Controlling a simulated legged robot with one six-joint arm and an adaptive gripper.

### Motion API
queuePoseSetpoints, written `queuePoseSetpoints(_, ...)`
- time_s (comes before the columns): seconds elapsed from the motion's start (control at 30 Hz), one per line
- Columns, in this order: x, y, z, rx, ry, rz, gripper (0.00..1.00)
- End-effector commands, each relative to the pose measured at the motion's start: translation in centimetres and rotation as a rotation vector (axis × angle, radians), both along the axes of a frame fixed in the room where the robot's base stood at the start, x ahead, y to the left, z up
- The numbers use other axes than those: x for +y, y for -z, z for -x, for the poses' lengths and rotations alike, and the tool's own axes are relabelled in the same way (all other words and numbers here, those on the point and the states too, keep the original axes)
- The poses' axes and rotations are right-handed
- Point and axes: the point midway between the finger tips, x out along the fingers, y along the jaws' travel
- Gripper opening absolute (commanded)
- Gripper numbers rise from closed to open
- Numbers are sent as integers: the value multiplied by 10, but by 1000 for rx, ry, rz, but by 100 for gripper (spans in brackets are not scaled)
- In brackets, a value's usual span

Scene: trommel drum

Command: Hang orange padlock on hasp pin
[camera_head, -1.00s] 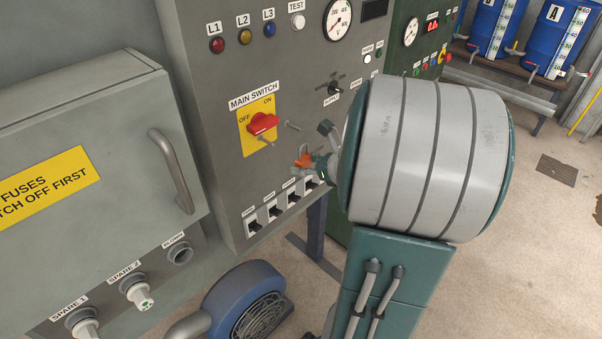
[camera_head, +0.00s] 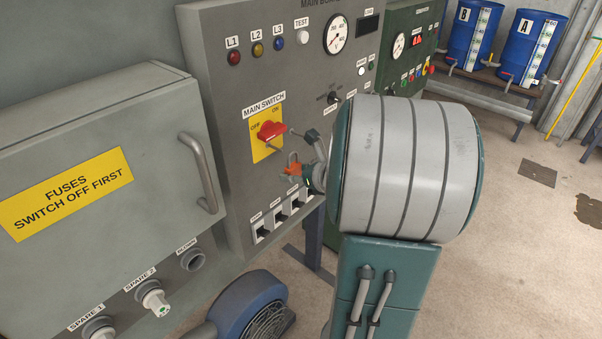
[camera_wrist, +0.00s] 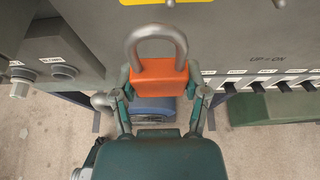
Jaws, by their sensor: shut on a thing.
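The orange padlock (camera_head: 292,169) is in front of the main board, below and right of the red main switch (camera_head: 270,131). My gripper (camera_head: 307,174) is shut on its body. In the wrist view my gripper (camera_wrist: 160,90) has a finger on each side of the padlock (camera_wrist: 161,73), with the grey shackle (camera_wrist: 157,34) pointing up toward the panel. Two thin metal pins stick out near the switch, a right one (camera_head: 293,131) and a lower one (camera_head: 273,146). I cannot tell which is the hasp pin. The shackle appears apart from both.
A row of small switches (camera_head: 280,215) lies below the padlock. The fuse box (camera_head: 95,130) with its protruding handle (camera_head: 200,170) stands to the left. A blue motor (camera_head: 245,305) sits low in front. Open floor lies to the right.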

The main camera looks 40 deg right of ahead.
Motion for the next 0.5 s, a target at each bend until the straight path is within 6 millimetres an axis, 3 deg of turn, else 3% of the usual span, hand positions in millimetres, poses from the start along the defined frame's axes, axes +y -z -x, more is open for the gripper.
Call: queuePoseSetpoints(0.5,0,3,-27,0,-1,-3,5)
